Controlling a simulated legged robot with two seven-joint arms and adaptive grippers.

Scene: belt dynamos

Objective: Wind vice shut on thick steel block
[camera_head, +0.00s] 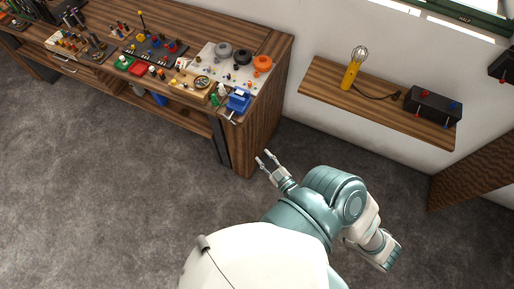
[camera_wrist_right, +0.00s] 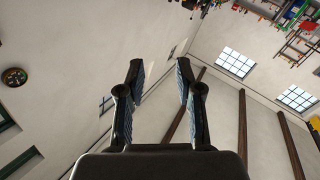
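A small blue vice (camera_head: 238,100) is at the right front corner of the wooden workbench. Its jaws are too small to read here, and I cannot make out a steel block in or near it. My right gripper (camera_head: 265,157) is open and empty. In the head view it is below and to the right of the vice, clear of the bench end. In the right wrist view its two fingers (camera_wrist_right: 158,75) stand apart with nothing between them, facing walls and windows. My left gripper is not in view.
The workbench (camera_head: 274,50) carries trays, small parts, and grey and orange round pieces (camera_head: 262,63). A wall shelf (camera_head: 325,93) to the right holds a yellow lamp (camera_head: 351,78) and a dark box (camera_head: 432,104). The grey floor (camera_head: 110,190) in front is clear.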

